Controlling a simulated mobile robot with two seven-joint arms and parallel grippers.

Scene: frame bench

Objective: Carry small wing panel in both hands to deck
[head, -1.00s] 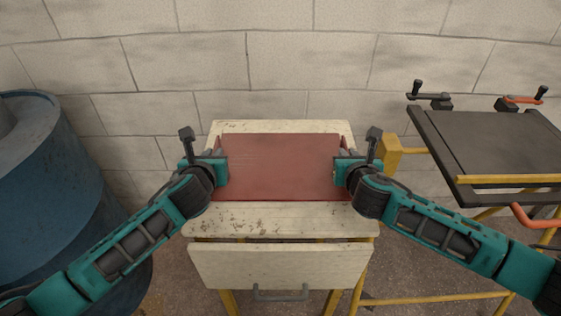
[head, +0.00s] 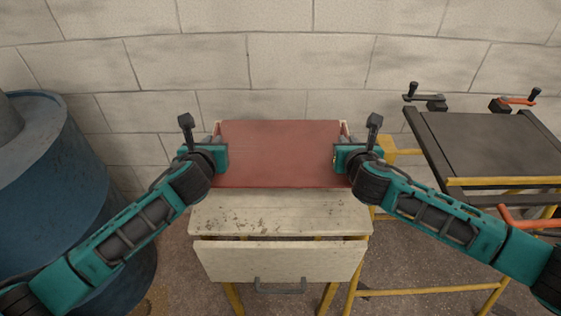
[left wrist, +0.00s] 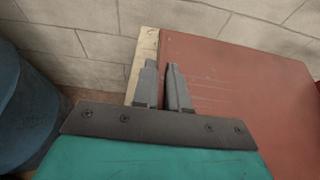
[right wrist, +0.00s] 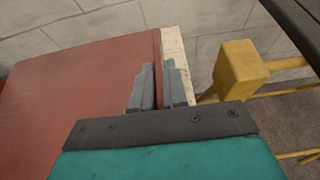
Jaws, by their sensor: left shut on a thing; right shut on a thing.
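The small wing panel (head: 280,152) is a flat red-brown sheet with raised side edges, level over the pale worn bench (head: 275,216). My left gripper (head: 214,152) is shut on its left edge, and my right gripper (head: 346,154) is shut on its right edge. In the left wrist view the fingers (left wrist: 163,88) straddle the panel's edge; the right wrist view shows the same on the other side (right wrist: 153,88). The deck (head: 490,148), a dark flat top on a yellow frame with clamps, stands at the right. The panel's underside is hidden.
A blue drum (head: 60,190) stands close on the left. A block wall (head: 300,60) runs behind. The bench drawer front (head: 280,262) faces me. Clamp handles (head: 424,98) rise at the deck's back edge, and an orange handle (head: 530,218) sticks out at its front.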

